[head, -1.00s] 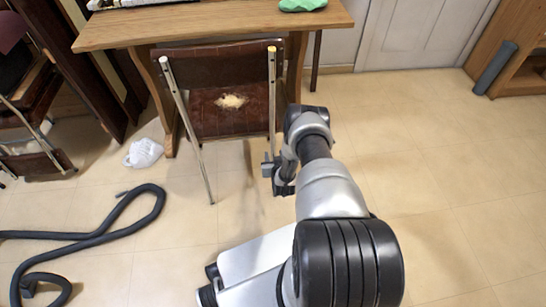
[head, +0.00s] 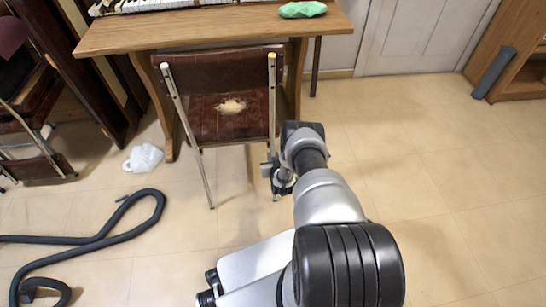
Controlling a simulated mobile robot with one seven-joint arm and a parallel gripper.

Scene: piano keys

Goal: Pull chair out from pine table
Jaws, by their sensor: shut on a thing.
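The chair (head: 226,118) has a dark brown seat with a torn pale patch, a brown back panel and metal tube legs. It stands at the front of the pine table (head: 200,31), its back towards me and its front part below the tabletop. My gripper (head: 268,168) is low at the chair's right rear leg, shut on that metal leg. The arm partly hides the fingers, so the exact contact is hard to see.
A piano keyboard (head: 160,4) and a green cloth (head: 302,9) lie on the table. Another chair (head: 35,130) stands far left. The floor at right is clear.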

